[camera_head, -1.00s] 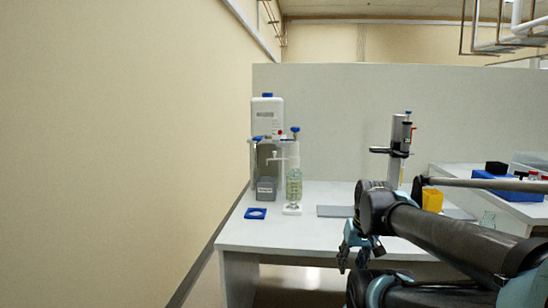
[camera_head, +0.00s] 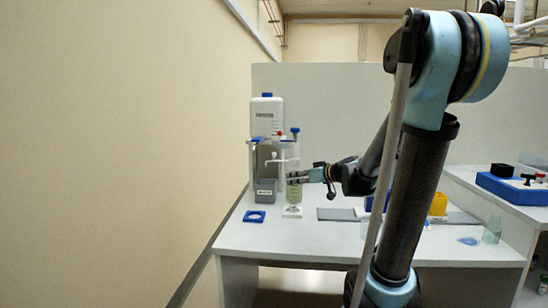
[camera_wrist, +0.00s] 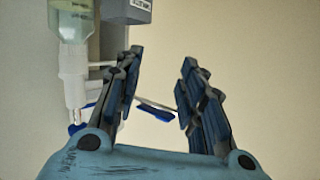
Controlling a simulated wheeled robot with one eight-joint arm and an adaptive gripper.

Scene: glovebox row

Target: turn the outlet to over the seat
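A clear bottle with pale green liquid (camera_head: 294,197) stands on a white base on the bench. It has a white upper part and a blue knob on top. A thin white spout, the outlet (camera_head: 273,158), points left from it, above a grey box (camera_head: 266,192). A blue square piece with a round opening (camera_head: 246,218) lies in front; I cannot tell which thing is the seat. My gripper (camera_head: 296,177) is beside the bottle on its right. In the wrist view the gripper (camera_wrist: 158,75) is open; a thin blue-and-white piece (camera_wrist: 155,108) shows between its fingers, not clearly touching. The bottle (camera_wrist: 72,35) is left.
A white jug with a blue cap (camera_head: 266,113) stands behind the bottle. My arm hides part of the bench.

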